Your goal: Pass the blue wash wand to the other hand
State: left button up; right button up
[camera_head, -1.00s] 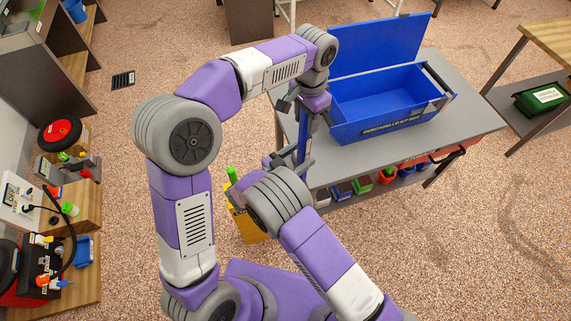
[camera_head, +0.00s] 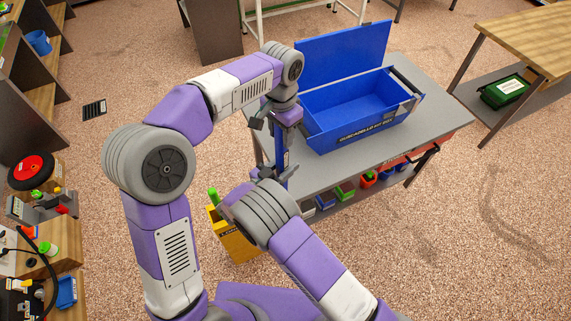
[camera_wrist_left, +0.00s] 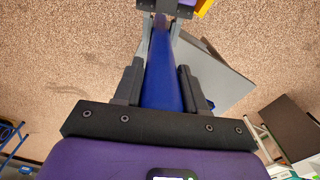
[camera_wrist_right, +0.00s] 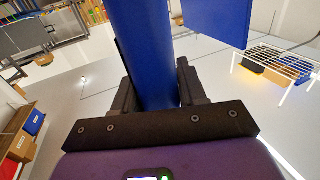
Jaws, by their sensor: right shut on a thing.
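The blue wash wand (camera_head: 282,150) stands roughly upright between my two grippers in the head view. My right gripper (camera_head: 270,177) is shut on its lower part, partly hidden behind my right wrist. My left gripper (camera_head: 275,124) is above, open, with its fingers on either side of the wand's upper part. In the left wrist view the wand (camera_wrist_left: 161,85) runs between the two spread fingers, and my right gripper shows at the far end. In the right wrist view the wand (camera_wrist_right: 150,55) rises from between the fingers.
An open blue toolbox (camera_head: 365,110) stands on the grey bench (camera_head: 435,100) just right of my grippers. Bins sit on the shelf below. A yellow container (camera_head: 235,242) is below my right gripper. A wooden-top table (camera_head: 520,45) stands at right; floor at lower right is clear.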

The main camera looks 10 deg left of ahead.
pick_arm(q)
jog(key=o, duration=0.5)
jog(key=shift+o, duration=0.2)
jog(key=shift+r, duration=0.1)
notch_tip(320, 180, up, 12)
jog(key=shift+f, duration=0.1)
dwell(0.4)
